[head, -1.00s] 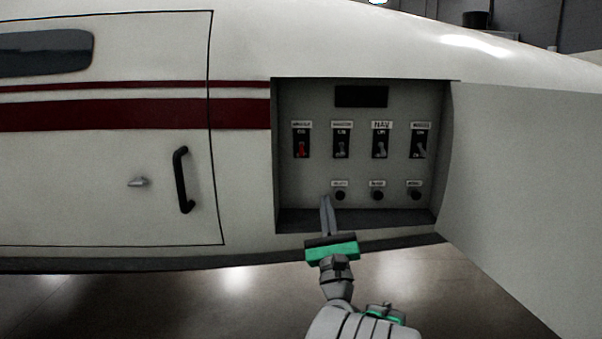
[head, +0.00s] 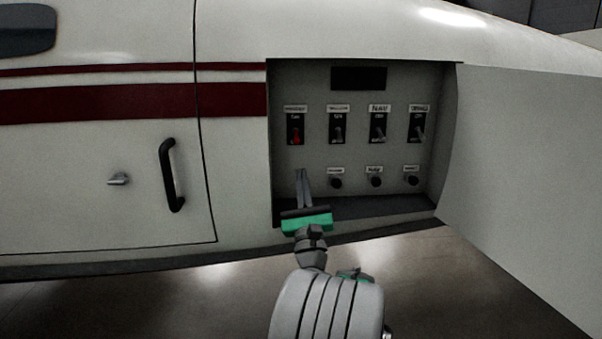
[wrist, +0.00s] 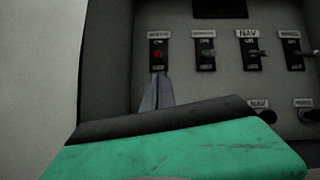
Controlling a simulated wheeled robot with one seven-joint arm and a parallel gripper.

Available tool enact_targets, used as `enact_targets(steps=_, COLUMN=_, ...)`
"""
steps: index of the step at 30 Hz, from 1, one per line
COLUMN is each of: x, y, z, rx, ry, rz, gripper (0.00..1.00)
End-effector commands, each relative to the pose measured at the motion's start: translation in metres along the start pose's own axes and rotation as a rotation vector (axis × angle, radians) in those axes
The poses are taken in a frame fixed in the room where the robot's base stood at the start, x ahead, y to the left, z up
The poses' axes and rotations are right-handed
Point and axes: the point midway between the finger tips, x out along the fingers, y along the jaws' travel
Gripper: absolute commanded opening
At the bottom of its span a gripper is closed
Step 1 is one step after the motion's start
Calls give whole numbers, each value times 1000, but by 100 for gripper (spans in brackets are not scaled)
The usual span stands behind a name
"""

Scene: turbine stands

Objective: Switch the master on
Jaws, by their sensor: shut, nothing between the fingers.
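The switch panel (head: 350,155) sits in a recess in the aircraft's side. The leftmost switch, with a red lever (head: 296,136), is likely the master; its label is too blurred to read surely. The red lever points down in the head view and shows as a red tip (wrist: 158,54) in the wrist view. My gripper (head: 302,172) is shut and empty, its fingertips pointing up, just below the red switch. In the wrist view the fingertips (wrist: 158,76) appear close under the red lever; I cannot tell whether they touch it.
Several grey-lever switches, one labelled NAV (head: 378,127), stand to the right of the red one. A row of black knobs (head: 375,181) lies below. A dark display (head: 358,78) is above. The open panel door (head: 520,170) stands at right. A black handle (head: 171,175) is at left.

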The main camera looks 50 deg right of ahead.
Motion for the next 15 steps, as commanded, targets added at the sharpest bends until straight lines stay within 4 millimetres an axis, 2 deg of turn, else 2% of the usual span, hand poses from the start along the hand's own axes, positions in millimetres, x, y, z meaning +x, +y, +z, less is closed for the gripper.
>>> enact_targets(steps=1, x=16, y=0, z=6, rx=1, ry=-1, rz=2, gripper=0)
enact_targets(steps=6, x=51, y=1, z=6, rx=2, ry=-1, rz=3, gripper=0)
enact_targets(steps=10, x=67, y=1, z=4, rx=2, ry=0, rz=3, gripper=0)
enact_targets(steps=15, x=74, y=2, z=2, rx=2, ry=-1, rz=2, gripper=0)
